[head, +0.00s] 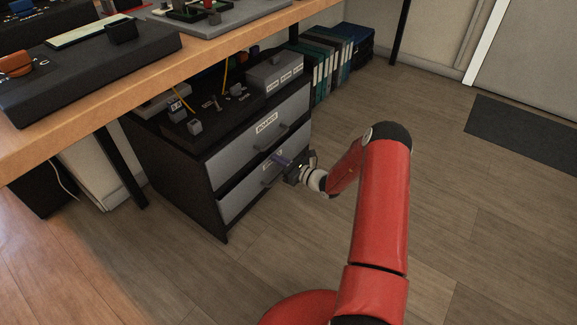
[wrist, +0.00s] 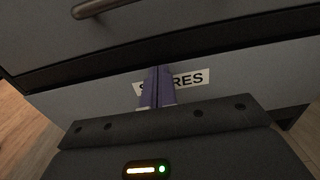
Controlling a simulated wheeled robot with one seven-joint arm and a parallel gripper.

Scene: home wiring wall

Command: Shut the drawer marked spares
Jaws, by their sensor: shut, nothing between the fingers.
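The drawer marked spares (head: 240,195) is the lower grey drawer of a dark cabinet under the bench. In the wrist view its front (wrist: 235,72) carries a white label (wrist: 190,79), partly hidden by my fingers. It looks about flush with the drawer above; I cannot tell whether a small gap is left. A bar handle (head: 268,176) shows on it in the head view. My gripper (head: 280,158) is shut and empty, its purple fingers (wrist: 157,72) pointing at the label. Whether the fingertips touch the front I cannot tell.
The upper drawer (head: 235,150) has its own label and a handle (wrist: 100,8). Small parts and a grey box (head: 275,72) sit on the cabinet top. The wooden bench (head: 200,62) overhangs it. Binders (head: 320,70) stand behind.

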